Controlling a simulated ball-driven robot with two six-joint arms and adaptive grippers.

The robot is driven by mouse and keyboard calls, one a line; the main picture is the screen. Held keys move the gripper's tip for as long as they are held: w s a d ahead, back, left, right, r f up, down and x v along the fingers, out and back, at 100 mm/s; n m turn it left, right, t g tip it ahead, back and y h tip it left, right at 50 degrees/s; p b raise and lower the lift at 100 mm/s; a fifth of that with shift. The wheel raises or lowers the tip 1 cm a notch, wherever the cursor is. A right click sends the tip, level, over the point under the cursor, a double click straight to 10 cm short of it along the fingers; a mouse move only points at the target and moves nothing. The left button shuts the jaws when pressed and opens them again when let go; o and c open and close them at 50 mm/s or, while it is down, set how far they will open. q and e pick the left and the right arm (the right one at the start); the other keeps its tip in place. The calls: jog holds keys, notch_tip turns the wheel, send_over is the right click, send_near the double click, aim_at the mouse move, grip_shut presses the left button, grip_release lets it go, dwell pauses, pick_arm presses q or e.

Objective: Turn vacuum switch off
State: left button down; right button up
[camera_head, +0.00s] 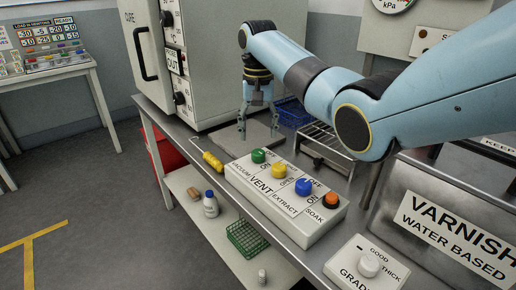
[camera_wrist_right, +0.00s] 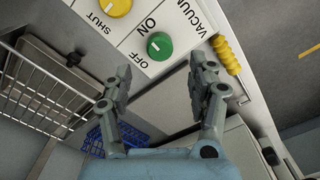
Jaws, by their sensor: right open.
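The vacuum switch is a green knob (camera_head: 258,156) at the far left end of a white control box (camera_head: 283,226). The green knob (camera_wrist_right: 160,46) also shows in the right wrist view, between ON and OFF labels, with a pale mark on its face; I cannot tell its setting for sure. My right gripper (camera_head: 257,132) is above the bench just behind the box in the head view. In the right wrist view its fingers (camera_wrist_right: 160,88) are spread and empty, with the knob beyond and between the tips, not touched. My left gripper is not in view.
Yellow (camera_head: 279,171), blue (camera_head: 304,187) and orange (camera_head: 331,201) knobs line the same box. A yellow-handled tool (camera_head: 213,161) lies left of it. A wire rack (camera_head: 325,147) and a blue basket (camera_head: 292,112) stand behind. A large white cabinet (camera_head: 215,60) rises behind the gripper.

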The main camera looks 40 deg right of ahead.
aim_at(258, 152)
notch_tip(258, 152, down, 5)
jog(key=shift+f, duration=0.1)
jog(key=shift+f+b, duration=0.35)
jog(key=shift+f, duration=0.45)
jog(key=shift+c, duration=0.4)
jog(key=c, duration=1.1)
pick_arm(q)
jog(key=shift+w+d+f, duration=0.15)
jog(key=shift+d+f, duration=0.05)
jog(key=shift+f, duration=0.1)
pick_arm(e)
jog(key=shift+o, duration=0.2)
